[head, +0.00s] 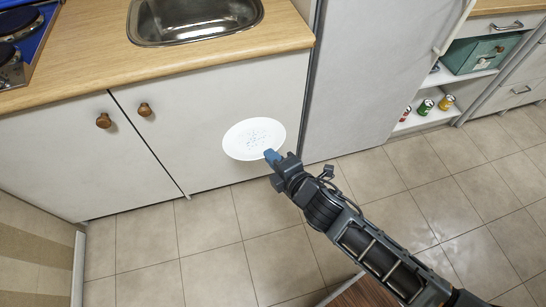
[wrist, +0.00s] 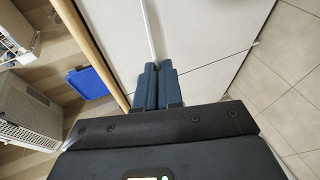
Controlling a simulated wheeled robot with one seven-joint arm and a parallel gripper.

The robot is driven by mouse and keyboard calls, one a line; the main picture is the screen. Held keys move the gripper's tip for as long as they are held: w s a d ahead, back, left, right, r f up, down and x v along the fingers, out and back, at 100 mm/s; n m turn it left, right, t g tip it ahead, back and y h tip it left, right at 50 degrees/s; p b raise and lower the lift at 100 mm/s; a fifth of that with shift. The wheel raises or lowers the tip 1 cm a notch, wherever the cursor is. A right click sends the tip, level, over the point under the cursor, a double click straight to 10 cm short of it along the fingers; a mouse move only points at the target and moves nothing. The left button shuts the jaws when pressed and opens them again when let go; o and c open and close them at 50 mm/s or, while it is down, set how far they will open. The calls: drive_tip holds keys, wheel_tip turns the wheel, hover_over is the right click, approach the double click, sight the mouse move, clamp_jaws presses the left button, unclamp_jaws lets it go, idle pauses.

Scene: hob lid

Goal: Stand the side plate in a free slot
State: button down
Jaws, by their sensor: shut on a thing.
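No rack or slot can be made out in either view.
A wooden counter (head: 90,60) with a steel sink (head: 190,20) lies above the plate. A blue-edged hob (head: 25,45) is at the far left. Cupboard knobs (head: 104,121) stick out. An open shelf with several cans (head: 425,107) is at right. Tiled floor (head: 215,235) is clear.

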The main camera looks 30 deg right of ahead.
drive_tip(key=shift+r+m+y+p, duration=0.2)
drive_tip(key=shift+r+m+y, duration=0.25)
drive_tip(key=shift+m, duration=0.3)
drive_tip(key=shift+r+m+y+p, duration=0.25)
drive_tip(key=shift+m+y, duration=0.3)
drive_tip(key=shift+m, duration=0.2)
